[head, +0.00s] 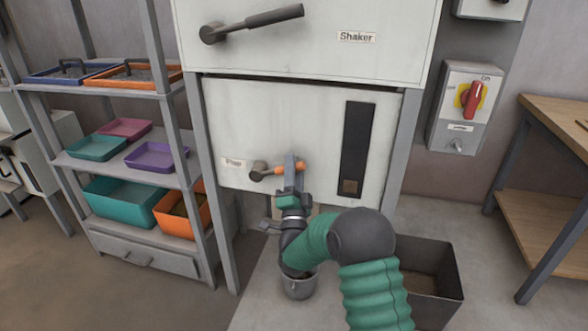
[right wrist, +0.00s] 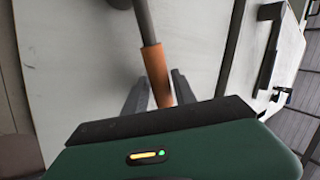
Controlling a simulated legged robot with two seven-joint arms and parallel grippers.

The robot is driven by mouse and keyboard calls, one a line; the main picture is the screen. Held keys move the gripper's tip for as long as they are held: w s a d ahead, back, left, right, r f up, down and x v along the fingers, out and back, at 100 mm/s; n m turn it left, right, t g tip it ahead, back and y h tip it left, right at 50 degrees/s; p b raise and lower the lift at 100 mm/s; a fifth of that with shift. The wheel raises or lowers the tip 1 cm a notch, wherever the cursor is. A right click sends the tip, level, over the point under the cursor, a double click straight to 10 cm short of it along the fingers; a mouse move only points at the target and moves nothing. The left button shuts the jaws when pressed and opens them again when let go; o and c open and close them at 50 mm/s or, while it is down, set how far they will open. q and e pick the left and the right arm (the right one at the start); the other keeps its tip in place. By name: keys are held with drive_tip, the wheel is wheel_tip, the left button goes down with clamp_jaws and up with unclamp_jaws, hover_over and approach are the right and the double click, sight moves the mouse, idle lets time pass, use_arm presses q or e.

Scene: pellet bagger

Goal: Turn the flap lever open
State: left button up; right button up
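The flap lever (head: 259,170) is on the lower white panel, beside the "Flap" label. It has a dark hub and an orange grip that points right, nearly level. My right gripper (head: 291,163) is at the orange grip, covering part of it, with the tip showing to its right. In the right wrist view the orange grip (right wrist: 156,68) lies between the two dark fingers (right wrist: 161,88), which stand close on both sides; the gripper looks shut on it. My left gripper is not in view.
A shaker lever (head: 255,22) is above on the upper panel. A tray shelf (head: 150,253) is at left, a red switch (head: 472,99) at right.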

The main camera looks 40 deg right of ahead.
drive_tip(key=shift+s, duration=0.1)
drive_tip(key=b+v, duration=0.5)
drive_tip(key=v, duration=1.1)
drive_tip(key=shift+s+a+f, duration=0.2)
drive_tip(key=shift+f, duration=0.05)
drive_tip(key=shift+w, duration=0.15)
